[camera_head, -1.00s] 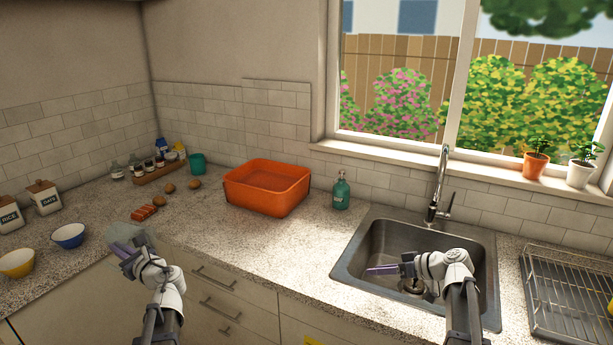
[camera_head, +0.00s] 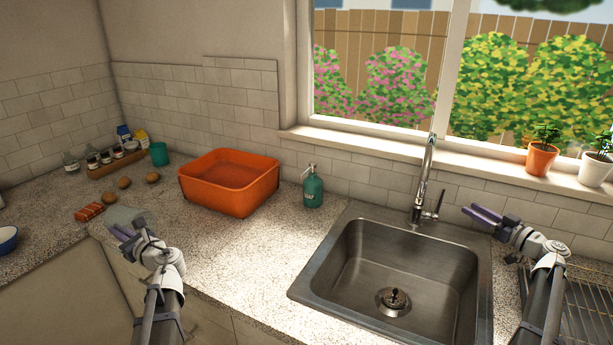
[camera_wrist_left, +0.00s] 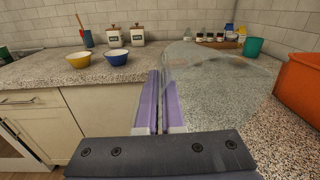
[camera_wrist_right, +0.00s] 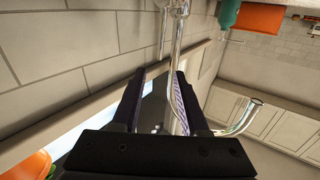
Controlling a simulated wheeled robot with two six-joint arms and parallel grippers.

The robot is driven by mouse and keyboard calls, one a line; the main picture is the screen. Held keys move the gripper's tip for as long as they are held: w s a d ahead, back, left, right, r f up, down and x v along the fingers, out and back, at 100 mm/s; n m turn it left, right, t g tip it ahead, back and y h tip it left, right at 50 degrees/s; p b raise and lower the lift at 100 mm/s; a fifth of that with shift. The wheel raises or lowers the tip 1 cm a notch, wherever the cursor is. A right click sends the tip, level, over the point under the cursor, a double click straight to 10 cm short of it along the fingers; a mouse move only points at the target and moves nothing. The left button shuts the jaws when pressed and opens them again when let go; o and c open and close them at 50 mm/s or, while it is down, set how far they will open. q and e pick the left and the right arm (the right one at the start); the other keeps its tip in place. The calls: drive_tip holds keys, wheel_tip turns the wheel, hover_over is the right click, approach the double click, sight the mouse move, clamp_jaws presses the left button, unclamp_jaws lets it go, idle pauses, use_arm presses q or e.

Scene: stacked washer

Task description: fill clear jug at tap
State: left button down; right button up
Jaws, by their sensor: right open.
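The clear jug (camera_head: 127,216) is see-through and hangs at my left gripper (camera_head: 122,233), near the counter's front edge. In the left wrist view, the jug (camera_wrist_left: 225,80) stands right of my left fingers (camera_wrist_left: 157,105), which are close together at its edge. The grip point itself is hard to make out. The chrome tap (camera_head: 424,180) rises behind the sink, with its lever (camera_head: 436,204) on the right side. My right gripper (camera_head: 480,214) is open and empty, right of the lever. In the right wrist view, the tap (camera_wrist_right: 177,65) appears between the open fingers.
The steel sink (camera_head: 350,235) is empty, with a drain in its floor. A green soap bottle (camera_head: 312,190) and an orange basin (camera_head: 229,200) stand left of it. A wire dish rack (camera_head: 590,305) lies under my right arm. Potted plants (camera_head: 541,158) line the sill.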

hover_over(438, 212)
drive_tip(key=shift+w+d, duration=0.1)
drive_tip(key=shift+w, duration=0.1)
idle(0.4)
clamp_jaws()
idle(0.4)
idle(1.1)
